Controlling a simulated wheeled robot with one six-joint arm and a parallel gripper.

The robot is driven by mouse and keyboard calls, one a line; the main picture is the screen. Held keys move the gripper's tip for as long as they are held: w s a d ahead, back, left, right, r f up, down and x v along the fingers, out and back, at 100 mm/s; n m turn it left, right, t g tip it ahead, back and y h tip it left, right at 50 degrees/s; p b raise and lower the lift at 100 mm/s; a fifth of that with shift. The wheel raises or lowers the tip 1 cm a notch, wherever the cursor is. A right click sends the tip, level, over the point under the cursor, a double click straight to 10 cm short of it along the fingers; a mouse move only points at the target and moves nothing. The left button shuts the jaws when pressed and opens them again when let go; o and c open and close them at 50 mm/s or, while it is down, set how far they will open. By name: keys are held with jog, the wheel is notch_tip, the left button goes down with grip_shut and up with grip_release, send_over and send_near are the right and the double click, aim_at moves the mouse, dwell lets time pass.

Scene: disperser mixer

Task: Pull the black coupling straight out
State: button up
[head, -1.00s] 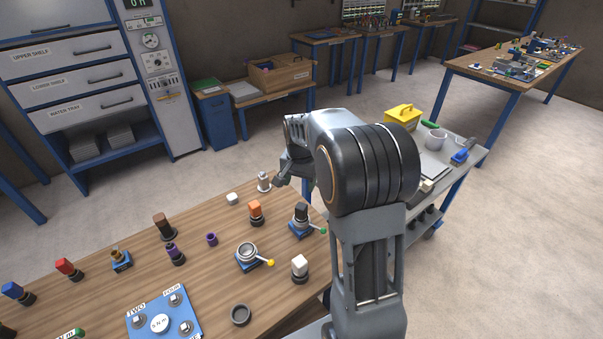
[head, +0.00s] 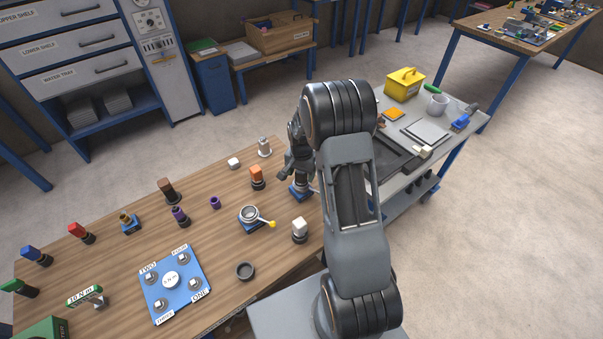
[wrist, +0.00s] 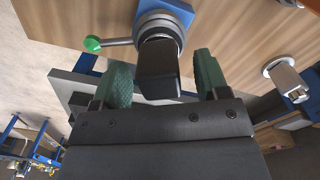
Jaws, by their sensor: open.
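The black coupling (wrist: 157,70) shows in the wrist view as a dark block in a round metal collar on a blue base (wrist: 182,12). A lever with a green knob (wrist: 92,44) sticks out to the left of the collar. My gripper (wrist: 162,76) is open, with one green-padded finger on each side of the black coupling and a visible gap on both sides. In the head view my gripper (head: 291,172) is at the blue base (head: 299,194) near the table's right edge and hides most of the coupling.
On the wooden table (head: 110,250), an orange-topped coupling (head: 256,174), a white-topped one (head: 299,227) and a collar with a yellow-knobbed lever (head: 250,213) stand close by. A metal fitting (head: 264,146) stands behind. A grey cart (head: 462,104) is at the right.

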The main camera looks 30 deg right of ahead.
jog(key=shift+f, duration=0.5)
jog(key=c, duration=1.1)
jog(key=shift+r, duration=0.25)
jog(key=shift+r+p, duration=1.8)
jog(key=shift+r, duration=1)
jog(key=shift+r+p, duration=1.15)
jog(key=shift+r, duration=0.85)
